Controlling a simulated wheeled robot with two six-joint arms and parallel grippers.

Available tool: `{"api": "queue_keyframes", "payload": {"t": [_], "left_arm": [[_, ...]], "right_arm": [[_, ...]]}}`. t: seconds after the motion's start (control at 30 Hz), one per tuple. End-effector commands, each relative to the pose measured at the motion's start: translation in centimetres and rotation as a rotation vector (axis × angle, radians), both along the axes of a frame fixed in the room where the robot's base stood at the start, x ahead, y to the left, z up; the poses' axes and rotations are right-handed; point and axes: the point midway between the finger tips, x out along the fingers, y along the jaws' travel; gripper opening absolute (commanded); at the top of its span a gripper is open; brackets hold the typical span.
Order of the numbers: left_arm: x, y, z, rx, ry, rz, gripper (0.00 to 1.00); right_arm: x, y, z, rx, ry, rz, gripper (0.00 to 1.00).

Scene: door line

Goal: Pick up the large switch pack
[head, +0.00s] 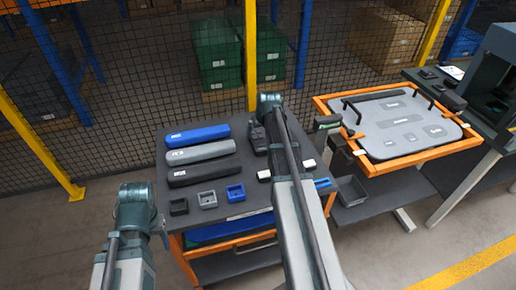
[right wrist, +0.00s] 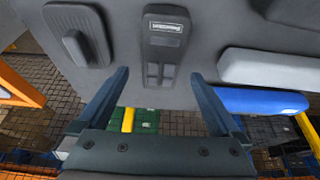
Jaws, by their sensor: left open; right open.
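The large switch pack (right wrist: 165,42), a dark grey block with a white label and several recessed keys, lies on the dark table top (right wrist: 215,25). In the head view, the dark piece beside my right arm (head: 258,138) looks like it, partly covered by the arm. My right gripper (right wrist: 160,75) is open, its two fingers apart and empty. The pack lies ahead of it, lined up with the gap. In the head view my right arm hides the fingers. My left gripper (head: 161,228) is at the lower left, off the table, its fingers barely visible.
A dark oval-backed part (right wrist: 77,38) lies beside the pack. Blue (head: 197,136), grey (head: 200,152) and black (head: 204,173) bars lie left of it. Small black (head: 179,207), grey (head: 207,199) and blue (head: 235,192) packs lie at the front. An orange-framed door panel (head: 400,125) stands right.

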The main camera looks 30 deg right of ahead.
Motion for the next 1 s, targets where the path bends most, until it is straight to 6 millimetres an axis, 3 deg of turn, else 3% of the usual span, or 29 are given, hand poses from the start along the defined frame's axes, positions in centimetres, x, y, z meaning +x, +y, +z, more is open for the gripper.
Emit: {"api": "queue_keyframes", "payload": {"t": [0.03, 0.37, 0.77, 1.0], "left_arm": [[0.0, 0.0, -0.9, 0.0, 0.0, 0.0, 0.58], [0.0, 0.0, -1.3, 0.0, 0.0, 0.001, 0.58], [0.0, 0.0, -5.7, 0.0, 0.0, 0.001, 0.58], [0.0, 0.0, -5.7, 0.0, 0.0, 0.001, 0.58]], "right_arm": [[0.3, -0.1, -0.9, 0.0, 0.0, 0.0, 1.0], [0.5, -0.1, -1.3, 0.0, 0.0, 0.0, 1.0], [2.0, -0.2, -5.7, 0.0, 0.0, 0.001, 1.0], [2.1, -0.2, -5.7, 0.0, 0.0, 0.001, 1.0]]}}
